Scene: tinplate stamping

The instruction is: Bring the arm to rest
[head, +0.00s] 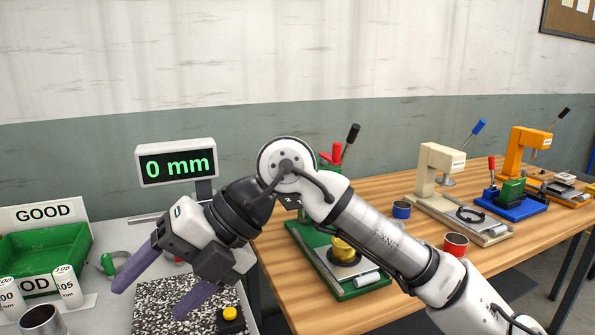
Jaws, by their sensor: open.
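My gripper (149,301) is at the lower left with its two purple fingers spread apart. Nothing shows between them. It points down and left above a grey table and a dark speckled plate (153,320). My arm is bent, with its elbow high in the middle of the view and a link running down to the lower right. The arm hides part of the green press and the wooden bench behind it.
The display (177,164) reads 0 mm. A green bin (45,248) marked GOOD stands left, near white-labelled cans (67,286). The wooden bench (400,255) holds a green-based press (345,285), cream press (436,170), orange press (520,150), red cup (456,246) and blue cup (402,210).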

